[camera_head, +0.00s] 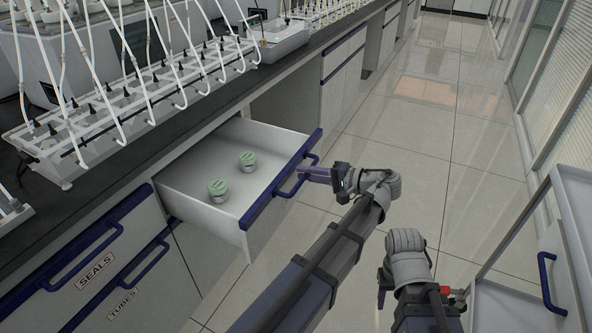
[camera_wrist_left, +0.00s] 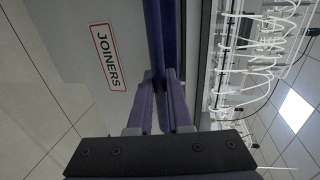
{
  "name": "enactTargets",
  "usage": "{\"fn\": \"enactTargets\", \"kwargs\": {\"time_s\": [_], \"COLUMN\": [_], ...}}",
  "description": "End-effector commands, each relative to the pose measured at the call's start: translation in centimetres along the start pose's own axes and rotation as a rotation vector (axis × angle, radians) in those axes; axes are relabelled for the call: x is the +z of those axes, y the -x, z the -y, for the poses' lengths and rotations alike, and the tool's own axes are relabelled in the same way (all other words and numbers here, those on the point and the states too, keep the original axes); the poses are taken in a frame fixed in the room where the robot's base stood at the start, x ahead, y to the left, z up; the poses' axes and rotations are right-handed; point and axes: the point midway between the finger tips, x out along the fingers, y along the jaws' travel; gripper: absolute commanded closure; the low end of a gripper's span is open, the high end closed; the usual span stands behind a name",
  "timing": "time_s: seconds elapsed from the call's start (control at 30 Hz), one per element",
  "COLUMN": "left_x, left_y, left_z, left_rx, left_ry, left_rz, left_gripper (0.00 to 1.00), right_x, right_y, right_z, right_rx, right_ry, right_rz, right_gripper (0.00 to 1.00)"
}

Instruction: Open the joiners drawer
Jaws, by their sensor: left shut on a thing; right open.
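The joiners drawer (camera_head: 205,160) stands pulled out from the bench, its inside showing. Two small jars with green lids, a nearer jar (camera_head: 218,191) and a farther jar (camera_head: 248,161), stand in it. The drawer's blue handle (camera_head: 291,186) is on its front. My left gripper (camera_head: 312,174) is shut on this handle. In the left wrist view its fingers (camera_wrist_left: 160,103) close around the blue bar, beside the red-framed JOINERS label (camera_wrist_left: 108,57). My right gripper (camera_head: 381,288) is open, low and apart from the drawer; its fingers are hard to make out.
Closed drawers labelled SEALS (camera_head: 95,271) and TUBES (camera_head: 122,304) are at the lower left. A reactor rack with white tubes (camera_head: 150,95) stands on the dark bench top. A white cart with a blue handle (camera_head: 550,283) is at the right. The tiled floor (camera_head: 440,130) between is clear.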

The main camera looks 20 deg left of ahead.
Motion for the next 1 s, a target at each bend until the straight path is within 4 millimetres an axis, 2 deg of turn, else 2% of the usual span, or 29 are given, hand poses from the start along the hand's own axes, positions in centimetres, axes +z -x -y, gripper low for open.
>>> {"fn": "enactTargets", "kwargs": {"time_s": [0.2,0.57,0.6,0.8,0.87,1.0], "left_x": [0.04,0.05,0.06,0.04,0.03,0.02], "left_y": [0.99,1.07,1.07,1.06,1.06,1.05], "left_z": [-0.26,-0.28,-0.28,-0.26,-0.25,-0.24], "left_rx": [0.002,0.002,0.002,0.001,0.001,0.001], "left_ry": [0.000,0.000,0.000,0.000,0.000,0.000], "left_rz": [0.000,0.001,0.000,0.000,0.000,0.000], "left_gripper": [1.00,1.00,0.81,0.58,0.53,0.53], "right_x": [0.01,0.01,0.01,0.01,0.01,0.01], "right_y": [-0.01,-0.02,-0.02,-0.01,-0.01,-0.01], "right_z": [0.00,0.00,0.00,0.00,0.00,0.00], "right_rx": [0.000,0.000,0.000,0.000,0.000,0.000], "right_ry": [0.000,0.000,0.000,0.000,0.000,0.000], "right_rz": [0.000,0.000,0.000,0.000,0.000,0.000], "right_gripper": [0.50,0.50,0.50,0.50,0.50,0.50]}}
